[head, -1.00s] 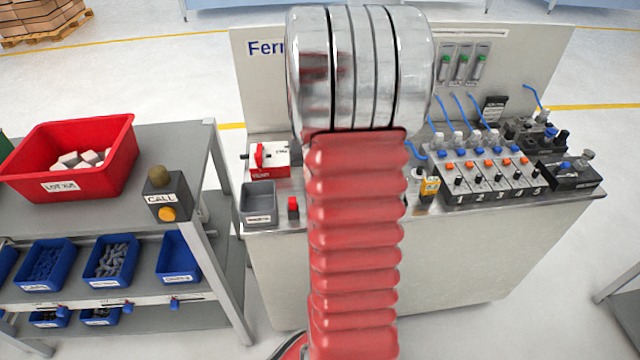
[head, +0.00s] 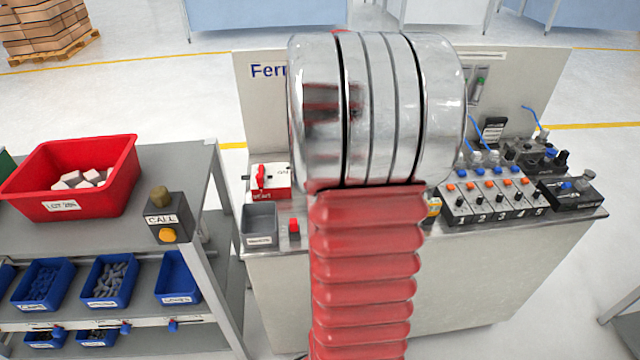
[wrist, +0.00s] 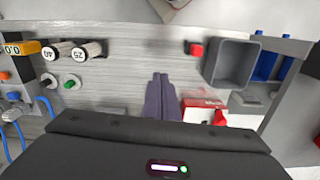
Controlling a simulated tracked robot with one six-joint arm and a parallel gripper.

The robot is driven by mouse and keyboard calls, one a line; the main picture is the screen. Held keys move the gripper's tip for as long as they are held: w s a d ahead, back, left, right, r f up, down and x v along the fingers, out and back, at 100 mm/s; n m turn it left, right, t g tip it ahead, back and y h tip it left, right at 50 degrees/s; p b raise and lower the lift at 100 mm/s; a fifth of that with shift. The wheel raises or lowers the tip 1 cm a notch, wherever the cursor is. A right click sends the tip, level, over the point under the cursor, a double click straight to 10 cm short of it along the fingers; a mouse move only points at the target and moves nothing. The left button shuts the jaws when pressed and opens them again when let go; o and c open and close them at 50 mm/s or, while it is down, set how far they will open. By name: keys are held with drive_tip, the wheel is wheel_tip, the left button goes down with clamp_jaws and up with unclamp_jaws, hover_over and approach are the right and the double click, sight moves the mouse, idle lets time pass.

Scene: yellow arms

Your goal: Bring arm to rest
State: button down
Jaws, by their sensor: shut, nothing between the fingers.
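My gripper (wrist: 160,97) shows in the wrist view as two dark fingers held together, with nothing between them. It is over the bare metal top of the workbench (wrist: 130,38), apart from the things on it. In the head view my red-sleeved, silver-jointed arm stands upright in front of the bench (head: 440,270) and hides its middle; the gripper is hidden there.
A grey bin (head: 260,224), a red button (head: 294,228) and a red-and-white switch box (head: 270,181) sit left of my arm. A numbered valve row (head: 490,195) stands right. A shelf with a red crate (head: 120,180) and a call box (head: 168,217) is farther left.

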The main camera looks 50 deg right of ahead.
idle(0.3)
drive_tip(key=s+a+r+n+t, duration=0.1)
drive_tip(key=a+r+n+t, duration=0.1)
drive_tip(key=a, duration=0.9)
drive_tip(key=s+a+r+n+t, duration=0.1)
drive_tip(key=s+a+r+n, duration=0.1)
drive_tip(key=a, duration=1)
drive_tip(key=s+a+r+n+t, duration=0.2)
drive_tip(key=a+n, duration=0.3)
drive_tip(key=a, duration=0.6)
drive_tip(key=shift+s+a+r+n+t, duration=0.3)
drive_tip(key=shift+a+r+n, duration=0.1)
drive_tip(key=shift+r, duration=0.3)
